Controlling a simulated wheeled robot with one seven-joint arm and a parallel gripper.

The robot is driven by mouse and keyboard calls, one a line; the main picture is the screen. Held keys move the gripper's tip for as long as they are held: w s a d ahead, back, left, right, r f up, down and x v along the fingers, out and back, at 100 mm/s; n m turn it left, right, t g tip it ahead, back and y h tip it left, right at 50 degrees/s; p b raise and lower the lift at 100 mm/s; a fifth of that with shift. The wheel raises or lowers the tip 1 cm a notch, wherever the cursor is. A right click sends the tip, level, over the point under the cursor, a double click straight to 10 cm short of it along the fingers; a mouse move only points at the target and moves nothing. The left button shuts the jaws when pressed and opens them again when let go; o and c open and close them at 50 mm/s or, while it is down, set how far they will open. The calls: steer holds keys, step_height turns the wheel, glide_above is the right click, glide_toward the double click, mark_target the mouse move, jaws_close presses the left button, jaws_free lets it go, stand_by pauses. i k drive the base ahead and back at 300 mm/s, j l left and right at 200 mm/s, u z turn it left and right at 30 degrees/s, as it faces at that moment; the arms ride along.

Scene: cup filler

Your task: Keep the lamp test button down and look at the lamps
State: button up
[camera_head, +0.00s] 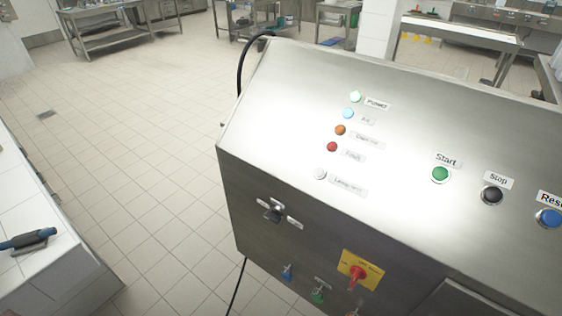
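The lamp test button (320,174) is a small pale round button low on the sloped steel panel (290,90), with a label to its right. Nothing touches it. Above it runs a slanting column of lamps. The power lamp (356,97) is pale green and looks bright. Below it are a light blue lamp (348,113), an orange lamp (340,130) and a red lamp (332,147). The orange and red ones look dull; I cannot tell for sure whether the blue one is lit. My gripper is not in view.
Green Start (440,174), black Stop (492,195) and blue Reset (549,218) buttons sit to the right. The front face has a black selector (272,214) and a red switch on a yellow plate (359,273). A white tiled counter (50,270) stands left; floor lies between.

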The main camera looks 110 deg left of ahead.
mark_target(318, 171)
steer(key=u, duration=3.05)
